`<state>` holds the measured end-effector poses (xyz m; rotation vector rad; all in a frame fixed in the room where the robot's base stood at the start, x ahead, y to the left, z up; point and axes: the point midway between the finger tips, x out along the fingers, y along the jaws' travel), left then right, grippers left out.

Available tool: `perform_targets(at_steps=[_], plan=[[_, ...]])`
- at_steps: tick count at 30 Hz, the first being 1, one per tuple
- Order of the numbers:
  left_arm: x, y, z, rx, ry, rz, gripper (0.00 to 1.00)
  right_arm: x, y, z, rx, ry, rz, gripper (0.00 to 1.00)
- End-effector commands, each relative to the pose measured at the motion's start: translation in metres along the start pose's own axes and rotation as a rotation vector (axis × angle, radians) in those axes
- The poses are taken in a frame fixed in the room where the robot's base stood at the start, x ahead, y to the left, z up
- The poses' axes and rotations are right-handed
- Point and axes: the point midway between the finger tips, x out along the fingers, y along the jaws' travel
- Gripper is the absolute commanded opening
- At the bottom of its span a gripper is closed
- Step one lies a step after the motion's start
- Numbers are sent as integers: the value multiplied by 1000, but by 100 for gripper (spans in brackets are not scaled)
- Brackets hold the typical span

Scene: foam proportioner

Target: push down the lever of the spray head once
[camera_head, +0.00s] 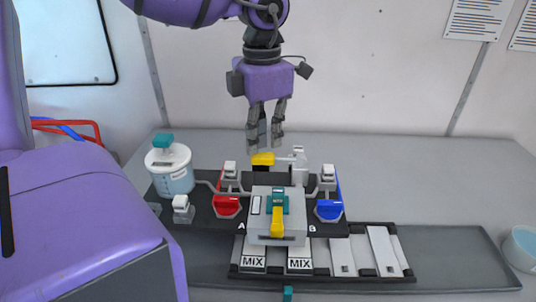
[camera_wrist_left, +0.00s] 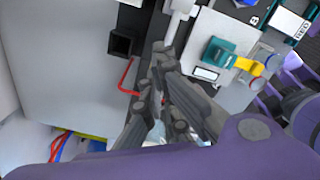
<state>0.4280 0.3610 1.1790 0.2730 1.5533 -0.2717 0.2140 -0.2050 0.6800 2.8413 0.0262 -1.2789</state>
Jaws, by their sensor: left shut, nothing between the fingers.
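A white post (camera_head: 299,168) stands at the back of the dark base and has a side arm with a yellow piece (camera_head: 263,159) at its left end. A grey box (camera_head: 262,236) in front carries a teal part (camera_head: 278,201) and a yellow lever (camera_head: 277,222); I cannot tell for sure which yellow part belongs to the spray head. My left gripper (camera_head: 265,143) points down, shut and empty, just above the yellow piece; contact is unclear. In the left wrist view its fingers (camera_wrist_left: 160,52) hide that piece, while the yellow lever (camera_wrist_left: 250,66) shows at right. My right gripper is out of view.
A red valve (camera_head: 227,206) and a blue valve (camera_head: 329,209) flank the grey box. A white canister with a teal cap (camera_head: 163,139) stands at left. Panels marked MIX (camera_head: 253,262) lie in front. A white cup (camera_head: 523,248) is at far right. The back-right counter is clear.

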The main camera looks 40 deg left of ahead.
Motion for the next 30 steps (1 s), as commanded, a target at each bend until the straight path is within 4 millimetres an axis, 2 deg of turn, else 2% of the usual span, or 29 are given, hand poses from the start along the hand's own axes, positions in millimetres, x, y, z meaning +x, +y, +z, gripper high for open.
perform_targets(at_steps=[27,30], plan=[[39,0,0,0,3,-2,0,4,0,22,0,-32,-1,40],[38,0,0,0,2,-1,0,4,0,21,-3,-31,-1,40]])
